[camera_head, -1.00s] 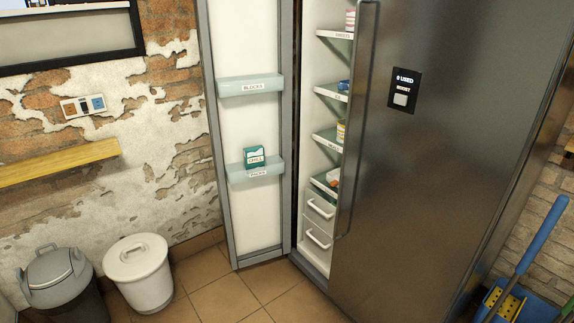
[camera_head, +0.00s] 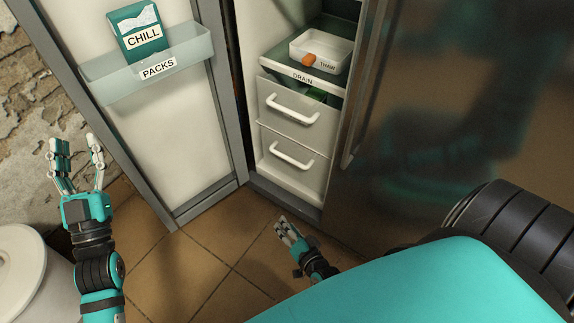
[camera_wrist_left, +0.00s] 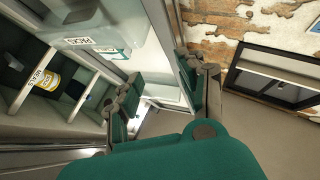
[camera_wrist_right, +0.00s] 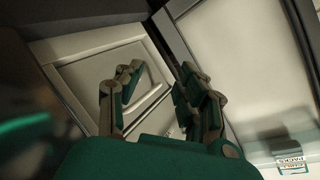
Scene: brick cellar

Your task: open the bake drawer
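Two white drawers sit at the bottom of the open fridge compartment, an upper drawer (camera_head: 282,121) and a lower drawer (camera_head: 280,173). Both look shut, each has a white bar handle, and no label is readable on either front. My right gripper (camera_head: 284,229) is low in front of the fridge, below the lower drawer in the head view. Its fingers are apart and empty; a drawer front with a handle (camera_wrist_right: 88,75) shows beyond them in the right wrist view. My left gripper (camera_head: 77,152) is open and empty, left of the fridge door.
The open fridge door (camera_head: 180,145) stands left of the drawers, with a PACKS bin (camera_head: 115,88) holding a CHILL box (camera_head: 138,25). A DRAIN shelf (camera_head: 275,68) with a white THAW tray (camera_head: 338,50) is above the drawers. A white bin (camera_head: 20,265) stands at lower left.

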